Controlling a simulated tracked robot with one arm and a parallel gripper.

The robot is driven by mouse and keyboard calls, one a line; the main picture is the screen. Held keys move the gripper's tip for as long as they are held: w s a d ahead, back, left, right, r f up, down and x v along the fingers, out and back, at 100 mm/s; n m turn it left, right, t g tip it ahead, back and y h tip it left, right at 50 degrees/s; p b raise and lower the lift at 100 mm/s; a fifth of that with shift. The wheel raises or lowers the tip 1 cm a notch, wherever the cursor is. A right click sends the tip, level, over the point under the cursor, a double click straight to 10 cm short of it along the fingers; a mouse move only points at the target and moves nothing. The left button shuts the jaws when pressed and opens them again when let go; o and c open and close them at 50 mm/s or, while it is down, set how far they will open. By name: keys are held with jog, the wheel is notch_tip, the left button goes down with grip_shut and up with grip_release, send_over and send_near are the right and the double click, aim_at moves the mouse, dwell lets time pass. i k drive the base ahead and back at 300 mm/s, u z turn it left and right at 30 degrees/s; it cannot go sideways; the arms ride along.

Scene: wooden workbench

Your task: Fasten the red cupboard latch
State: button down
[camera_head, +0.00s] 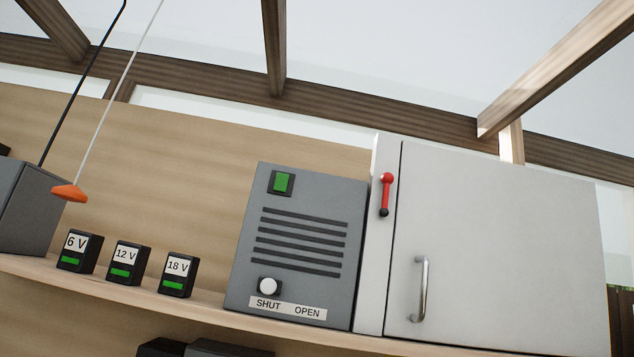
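The red latch (386,193) is on the narrow pale strip at the left edge of the white cupboard (500,240). The latch hangs straight down along the strip, its black tip at the bottom, and does not cross the dark seam of the door. The door looks flush with its frame. A metal handle (420,290) is on the door, low and near its left edge. My gripper is not in view.
A grey box (300,240) with a green switch, slots, white knob and SHUT/OPEN label stands left of the cupboard. Three battery blocks (124,264) sit on the shelf (60,281). An orange pull (70,193) hangs on a cord at the left.

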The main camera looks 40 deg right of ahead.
aim_at(387, 178)
jog(key=z, duration=0.3)
jog(key=i, duration=0.9)
jog(key=z, duration=0.6)
